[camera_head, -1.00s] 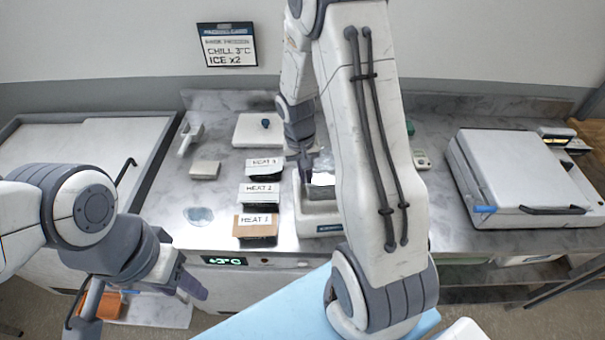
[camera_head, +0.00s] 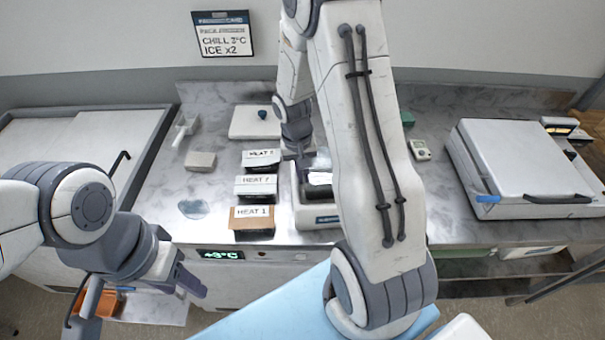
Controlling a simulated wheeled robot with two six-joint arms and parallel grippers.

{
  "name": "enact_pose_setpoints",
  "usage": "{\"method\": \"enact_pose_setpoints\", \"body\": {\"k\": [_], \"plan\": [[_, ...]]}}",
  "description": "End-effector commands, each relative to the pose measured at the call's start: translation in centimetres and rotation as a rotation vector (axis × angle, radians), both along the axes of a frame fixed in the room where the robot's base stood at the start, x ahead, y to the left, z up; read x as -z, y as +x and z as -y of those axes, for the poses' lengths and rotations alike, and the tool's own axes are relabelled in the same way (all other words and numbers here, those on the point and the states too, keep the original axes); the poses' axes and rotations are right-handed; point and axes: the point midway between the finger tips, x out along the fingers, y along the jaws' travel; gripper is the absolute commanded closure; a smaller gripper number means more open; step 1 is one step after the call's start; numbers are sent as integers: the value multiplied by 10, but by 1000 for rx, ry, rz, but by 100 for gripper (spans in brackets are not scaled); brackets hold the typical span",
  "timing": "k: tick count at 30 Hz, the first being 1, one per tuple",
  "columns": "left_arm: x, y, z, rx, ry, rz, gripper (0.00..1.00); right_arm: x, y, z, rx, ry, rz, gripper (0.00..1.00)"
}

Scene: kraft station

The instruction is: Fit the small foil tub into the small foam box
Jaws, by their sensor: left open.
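A small white foam box (camera_head: 317,218) with a dark label on its front stands on the steel counter, left of my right arm's links. A grey piece with a white top (camera_head: 320,178), perhaps the foil tub, shows at the box's opening; my arm hides its right part. My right gripper (camera_head: 304,163) points down at the back of the box, close to this piece. Its fingers are too small and covered to tell whether they hold it. My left gripper (camera_head: 140,290) is open and empty in front of the counter at lower left, well away from the box.
A white board (camera_head: 256,121), a beige block (camera_head: 200,161) and a scoop (camera_head: 185,131) lie behind. A large white case (camera_head: 520,160) fills the right. An orange bin (camera_head: 105,302) sits low left.

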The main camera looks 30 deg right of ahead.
Motion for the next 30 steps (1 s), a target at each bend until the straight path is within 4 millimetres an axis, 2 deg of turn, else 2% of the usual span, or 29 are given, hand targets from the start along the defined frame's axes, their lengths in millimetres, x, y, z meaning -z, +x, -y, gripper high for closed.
{"method": "enact_pose_setpoints", "body": {"k": [15, 30], "plan": [[7, 0, 0, 0, 0, 0, 50, 8, 0, 0, 0, 0, 0, 100], [0, 0, 0, 0, 0, 0, 50, -1, 0, 0, 0, 0, 0, 100]]}}
